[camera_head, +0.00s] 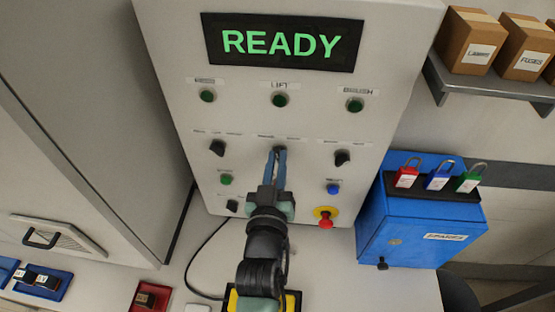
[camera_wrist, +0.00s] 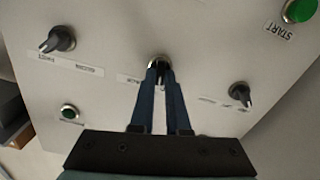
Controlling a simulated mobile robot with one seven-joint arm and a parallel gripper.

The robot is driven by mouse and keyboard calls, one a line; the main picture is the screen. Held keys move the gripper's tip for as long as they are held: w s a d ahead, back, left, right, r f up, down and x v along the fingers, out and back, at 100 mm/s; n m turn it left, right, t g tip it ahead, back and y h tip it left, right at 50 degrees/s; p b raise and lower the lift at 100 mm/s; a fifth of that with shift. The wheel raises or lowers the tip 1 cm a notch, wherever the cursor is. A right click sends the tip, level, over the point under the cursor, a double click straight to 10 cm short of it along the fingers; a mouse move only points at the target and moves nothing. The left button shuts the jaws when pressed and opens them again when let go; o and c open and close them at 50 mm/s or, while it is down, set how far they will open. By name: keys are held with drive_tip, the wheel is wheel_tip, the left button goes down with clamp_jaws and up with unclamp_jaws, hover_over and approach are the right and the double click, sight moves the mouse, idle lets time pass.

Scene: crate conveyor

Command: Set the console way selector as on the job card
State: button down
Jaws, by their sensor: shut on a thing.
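The light grey console (camera_head: 170,30) has a row of selector knobs across its middle. My gripper (camera_head: 279,155) is at the middle selector (camera_head: 278,149), and its blue fingers are shut on this knob. In the wrist view my gripper (camera_wrist: 160,72) has a fingertip on each side of the dark middle selector (camera_wrist: 159,62). The fingers hide most of the knob, and its exact setting is unclear. Its labels are too small to read. Other selectors sit to the left (camera_head: 217,148) and right (camera_head: 342,157). I cannot make out a job card.
A display (camera_head: 283,42) reads READY. A red emergency button (camera_head: 326,222) on yellow, a blue button (camera_head: 333,189) and a green button (camera_head: 226,180) are nearby. A blue box (camera_head: 420,235) with padlocks stands at right. Small trays lie on the table at lower left.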

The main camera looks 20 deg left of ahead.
drive_tip(key=n+p, duration=0.1)
drive_tip(key=n, duration=0.5)
drive_tip(key=shift+a+f, duration=0.1)
drive_tip(key=shift+n, duration=0.3)
idle(0.3)
drive_tip(key=c, duration=0.9)
unclamp_jaws()
drive_tip(key=shift+s, duration=0.1)
drive_tip(key=b+v, duration=0.2)
drive_tip(key=v, duration=1.1)
